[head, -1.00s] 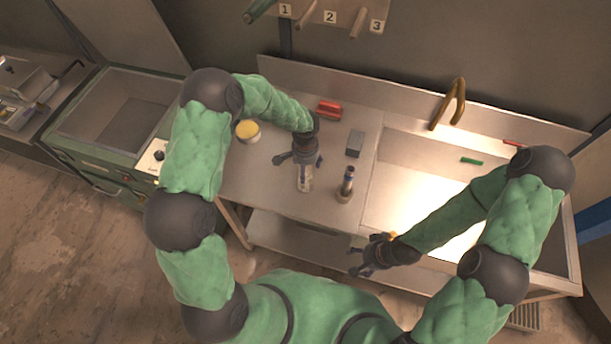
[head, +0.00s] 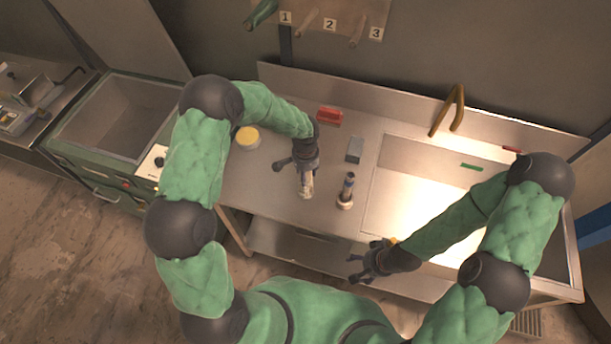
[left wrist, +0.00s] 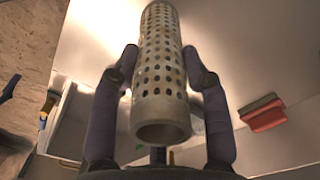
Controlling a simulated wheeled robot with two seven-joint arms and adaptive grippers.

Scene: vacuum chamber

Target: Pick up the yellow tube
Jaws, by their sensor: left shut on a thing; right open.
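A pale, yellowish perforated tube (head: 307,188) is at my left gripper (head: 298,166) over the left part of the steel bench. In the left wrist view the tube (left wrist: 160,75), with round holes and an open near end, lies between the fingers of my left gripper (left wrist: 160,85). That gripper is shut on it. I cannot tell whether the tube still touches the bench. My right gripper (head: 362,268) is open and empty at the front edge of the bench.
A dark cylinder with a pale base (head: 347,192) stands close right of the tube. A grey block (head: 355,149), a red object (head: 329,116) and a yellow-topped round container (head: 248,137) are on the bench (head: 265,200). The sink (head: 400,190) is right, a green open chamber (head: 120,115) left.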

